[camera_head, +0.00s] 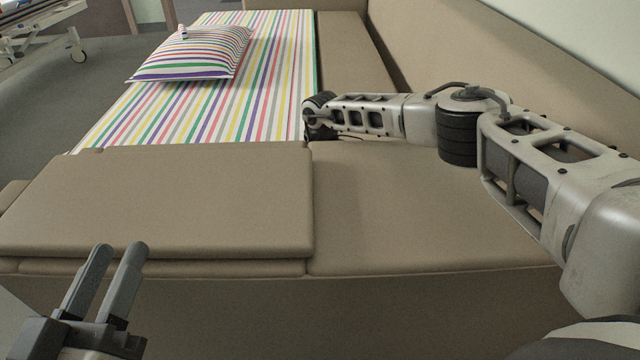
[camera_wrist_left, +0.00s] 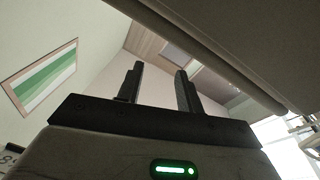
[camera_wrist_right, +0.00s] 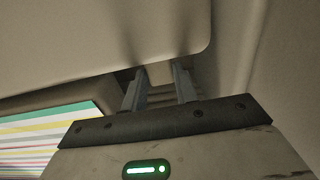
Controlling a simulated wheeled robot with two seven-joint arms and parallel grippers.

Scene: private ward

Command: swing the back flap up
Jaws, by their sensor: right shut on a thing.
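The back flap (camera_head: 160,200) is a flat tan padded panel lying level at the left front of the sofa bed. In the right wrist view the flap (camera_wrist_right: 90,40) fills the top, with a rounded corner. My right arm reaches over the seat to the flap's far right corner. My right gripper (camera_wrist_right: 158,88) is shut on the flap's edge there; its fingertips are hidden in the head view. My left gripper (camera_head: 115,262) is open and empty, in front of the flap's near edge. Its spread fingers also show in the left wrist view (camera_wrist_left: 158,88).
The tan seat (camera_head: 420,205) right of the flap is bare. A tan backrest (camera_head: 480,55) runs along the right. A wheeled bed (camera_head: 40,25) stands far left.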

